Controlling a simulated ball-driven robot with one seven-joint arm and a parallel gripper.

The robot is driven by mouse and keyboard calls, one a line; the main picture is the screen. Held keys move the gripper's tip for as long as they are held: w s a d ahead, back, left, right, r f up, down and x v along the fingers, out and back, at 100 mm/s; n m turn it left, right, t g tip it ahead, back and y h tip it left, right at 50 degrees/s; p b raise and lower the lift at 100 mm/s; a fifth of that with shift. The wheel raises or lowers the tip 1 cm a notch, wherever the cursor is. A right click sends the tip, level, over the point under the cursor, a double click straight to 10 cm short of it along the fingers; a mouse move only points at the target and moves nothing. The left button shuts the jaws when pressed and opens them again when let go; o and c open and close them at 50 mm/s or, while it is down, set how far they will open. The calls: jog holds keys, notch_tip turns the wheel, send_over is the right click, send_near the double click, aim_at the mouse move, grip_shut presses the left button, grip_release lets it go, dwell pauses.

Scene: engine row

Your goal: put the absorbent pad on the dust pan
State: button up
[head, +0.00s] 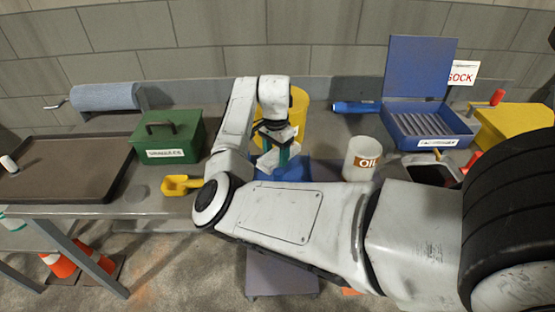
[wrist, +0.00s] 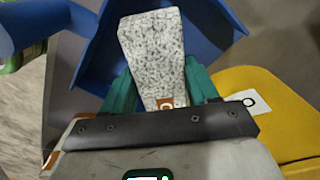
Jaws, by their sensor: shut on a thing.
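The absorbent pad (wrist: 155,55) is a speckled grey-white block between the teal fingers of my gripper (wrist: 158,92) in the wrist view. My gripper is shut on it. The blue dust pan (wrist: 222,22) lies behind the pad in that view, with the pad in front of its middle. In the head view my gripper (head: 281,157) points down at the back of the bench, over the dust pan (head: 297,170), which my arm partly hides. I cannot tell whether the pad touches the pan.
A yellow drum (head: 297,105) stands right behind my gripper. A white oil can (head: 362,158) and an open blue toolbox (head: 425,125) are to the right. A green box (head: 168,137), a yellow scoop (head: 181,185) and a dark tray (head: 65,168) are to the left.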

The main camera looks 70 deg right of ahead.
aim_at(275, 155)
jog(key=shift+a+f, duration=0.1)
jog(key=shift+f, duration=2.05)
jog(key=shift+f, duration=0.15)
jog(key=o, duration=1)
jog(key=shift+o, duration=0.2)
notch_tip(275, 155, up, 12)
jog(key=shift+r+b, duration=0.2)
jog(key=shift+b, duration=0.15)
